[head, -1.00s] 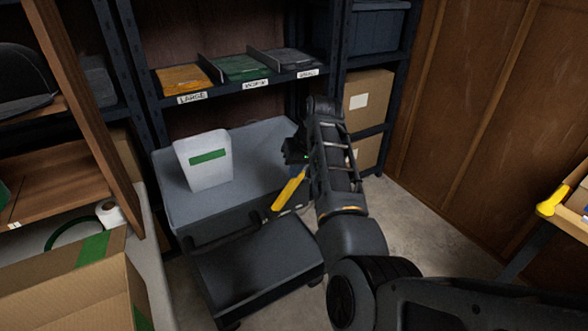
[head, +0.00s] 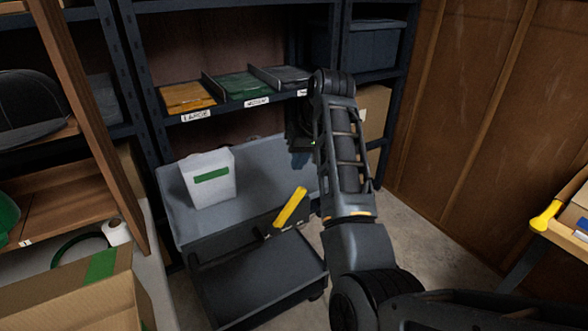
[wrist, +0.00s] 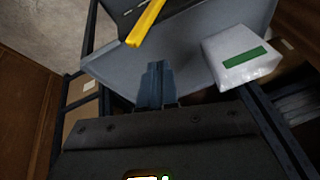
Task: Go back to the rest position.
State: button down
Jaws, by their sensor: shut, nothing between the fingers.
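My gripper (wrist: 157,68) is shut and empty in the wrist view, with its two fingers together. In the head view my gripper (head: 302,158) is mostly hidden behind my raised forearm, over the right end of a grey cart (head: 165,200). It is apart from the yellow bar-shaped thing (head: 291,207) at the cart's front edge, which also shows in the wrist view (wrist: 146,22). A white package (head: 208,190) with a green label leans in the cart's upper tray; it also shows in the wrist view (wrist: 240,72).
Orange (head: 186,97), green (head: 238,86) and grey (head: 282,76) flat packs lie in labelled shelf slots behind the cart. A yellow-handled tool (head: 545,217) lies at right. Floor between the cart and wooden wall is clear.

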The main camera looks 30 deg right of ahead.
jog(key=shift+r, duration=0.15)
dwell(0.4)
jog(key=s+d+f+t+h, duration=0.2)
jog(key=s+d+f+h, duration=0.1)
jog(key=s+f, duration=0.9)
jog(key=s+a+f+n+t, duration=0.1)
jog(key=s+f+t, duration=0.1)
jog(key=s+f, duration=0.35)
jog(key=s+a+f+n+t, duration=0.1)
jog(key=s+f, duration=0.1)
jog(key=s, duration=0.6)
jog(key=s+a+r+n+t+y, duration=0.1)
jog(key=s+a+r+t, duration=0.2)
jog(key=s, duration=0.5)
jog(key=s+a+r, duration=0.3)
jog(key=s+a, duration=0.1)
jog(key=s, duration=0.5)
jog(key=s+a+r+t+y, duration=0.1)
jog(key=s+a+r, duration=0.4)
jog(key=s+r, duration=0.5)
notch_tip(320, 180, up, 2)
jog(key=shift+a+r+t, duration=0.15)
jog(key=shift+a+t, duration=0.05)
jog(key=shift+t, duration=0.5)
